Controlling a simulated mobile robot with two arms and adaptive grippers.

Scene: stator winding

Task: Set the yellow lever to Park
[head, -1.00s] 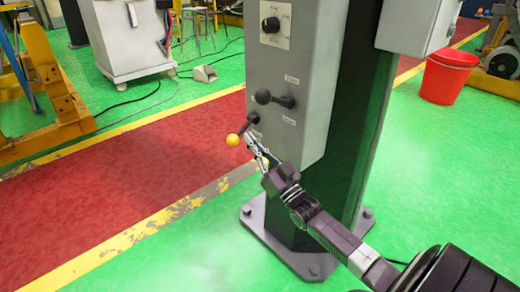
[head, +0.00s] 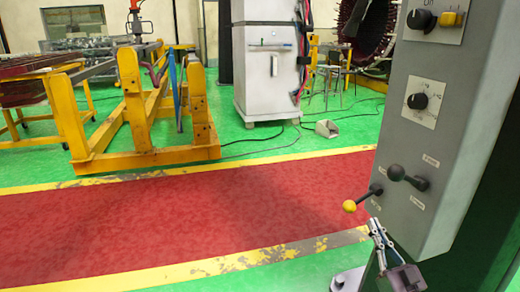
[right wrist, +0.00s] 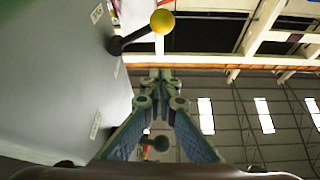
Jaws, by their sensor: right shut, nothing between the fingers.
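The yellow lever's ball knob (head: 349,206) is on a dark rod that comes out of the grey control panel and points down and left in the head view. The knob also shows at the top of the right wrist view (right wrist: 163,21). My right gripper (head: 374,224) is shut and empty, just below and right of the knob; no contact is visible. In the wrist view its fingertips (right wrist: 160,78) sit below the knob with a gap. The small labels by the lever are too small to read. My left gripper is not in view.
A black-knobbed lever (head: 408,177) sits just above and right of the yellow one. A rotary dial (head: 418,101) is higher on the grey panel (head: 440,150). A yellow frame (head: 140,150) and a white cabinet (head: 268,70) stand farther back. The red floor lane (head: 190,220) is clear.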

